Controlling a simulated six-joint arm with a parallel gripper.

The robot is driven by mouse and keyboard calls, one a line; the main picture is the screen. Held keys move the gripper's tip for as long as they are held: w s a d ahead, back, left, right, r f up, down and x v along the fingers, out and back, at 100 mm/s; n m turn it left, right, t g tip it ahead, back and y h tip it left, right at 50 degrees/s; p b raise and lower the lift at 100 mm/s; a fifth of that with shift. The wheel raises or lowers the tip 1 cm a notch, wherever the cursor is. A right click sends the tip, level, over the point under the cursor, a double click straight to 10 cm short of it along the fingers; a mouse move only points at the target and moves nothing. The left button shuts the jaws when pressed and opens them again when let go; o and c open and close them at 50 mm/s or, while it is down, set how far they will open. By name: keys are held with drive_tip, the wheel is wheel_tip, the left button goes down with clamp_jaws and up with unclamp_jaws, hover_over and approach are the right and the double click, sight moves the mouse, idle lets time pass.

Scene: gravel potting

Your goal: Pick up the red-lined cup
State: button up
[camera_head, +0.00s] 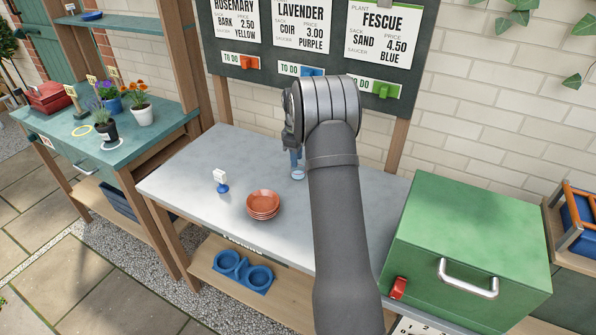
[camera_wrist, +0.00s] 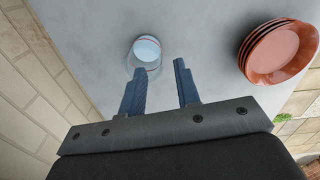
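A small clear cup with a pale blue top and a faint reddish line (camera_wrist: 147,50) stands on the grey table in the wrist view. It also shows in the head view as a small pale round shape (camera_head: 298,175) just below my fingers. My gripper (camera_wrist: 161,78) is open, its two dark blue fingers apart with nothing between them. The cup lies just beyond the fingertips, closer to the left finger. In the head view my gripper (camera_head: 294,160) is over the table, partly hidden by my arm.
A stack of terracotta saucers (camera_head: 263,204) sits on the grey table (camera_head: 185,165), and a small white tag on a blue base (camera_head: 221,181) stands left of it. A green box with a handle (camera_head: 470,235) is at the right. Blue cup holders (camera_head: 243,270) are on the shelf below.

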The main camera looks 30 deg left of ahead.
sight(296, 180)
drive_tip(key=f, duration=0.7)
drive_tip(key=shift+w+a+f, duration=0.15)
drive_tip(key=shift+a+f, duration=0.05)
clamp_jaws()
